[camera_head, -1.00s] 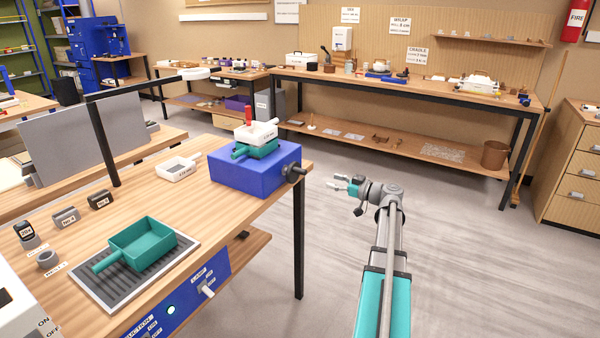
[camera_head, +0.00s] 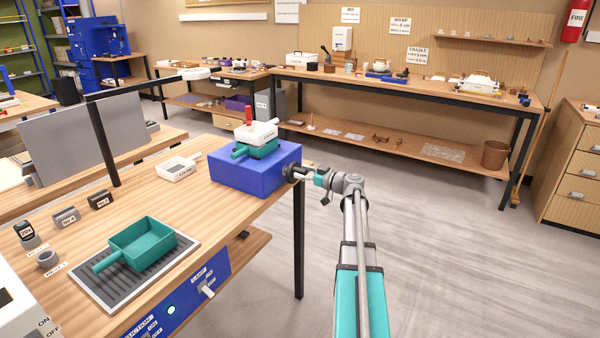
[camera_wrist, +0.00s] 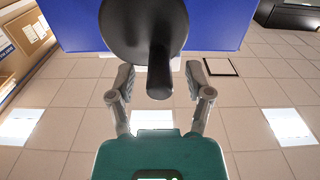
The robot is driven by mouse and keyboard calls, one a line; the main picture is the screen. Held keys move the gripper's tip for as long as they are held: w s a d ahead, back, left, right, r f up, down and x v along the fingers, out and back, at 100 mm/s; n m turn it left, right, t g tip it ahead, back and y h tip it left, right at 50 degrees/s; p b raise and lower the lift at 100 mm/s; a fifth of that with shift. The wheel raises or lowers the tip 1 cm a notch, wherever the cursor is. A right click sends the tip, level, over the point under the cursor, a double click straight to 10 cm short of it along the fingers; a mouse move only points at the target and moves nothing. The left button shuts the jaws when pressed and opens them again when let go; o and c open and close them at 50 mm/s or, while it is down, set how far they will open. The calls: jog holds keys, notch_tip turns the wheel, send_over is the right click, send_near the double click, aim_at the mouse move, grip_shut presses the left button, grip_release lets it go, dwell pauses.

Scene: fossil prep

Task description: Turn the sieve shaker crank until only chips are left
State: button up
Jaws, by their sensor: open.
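The sieve shaker is a blue box (camera_head: 240,179) on the right end of the wooden bench. A teal sieve (camera_head: 256,150) and a white sieve (camera_head: 257,132) are stacked on top, with a red piece (camera_head: 248,116) standing there. The crank is a dark disc (camera_wrist: 140,25) with a black handle (camera_wrist: 160,72) on the box's side. My gripper (camera_head: 302,172) is at the crank. In the wrist view its open fingers (camera_wrist: 160,82) stand on either side of the handle, with gaps on both sides. The sieve contents cannot be made out.
A teal tray (camera_head: 140,243) rests on a dark ribbed mat (camera_head: 190,256) nearer me. A lamp pole (camera_head: 104,145) rises from the bench. The floor (camera_head: 450,230) to the right is clear.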

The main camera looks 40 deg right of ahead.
jog(key=shift+w+a, duration=0.2)
jog(key=shift+w, duration=0.35)
grip_shut()
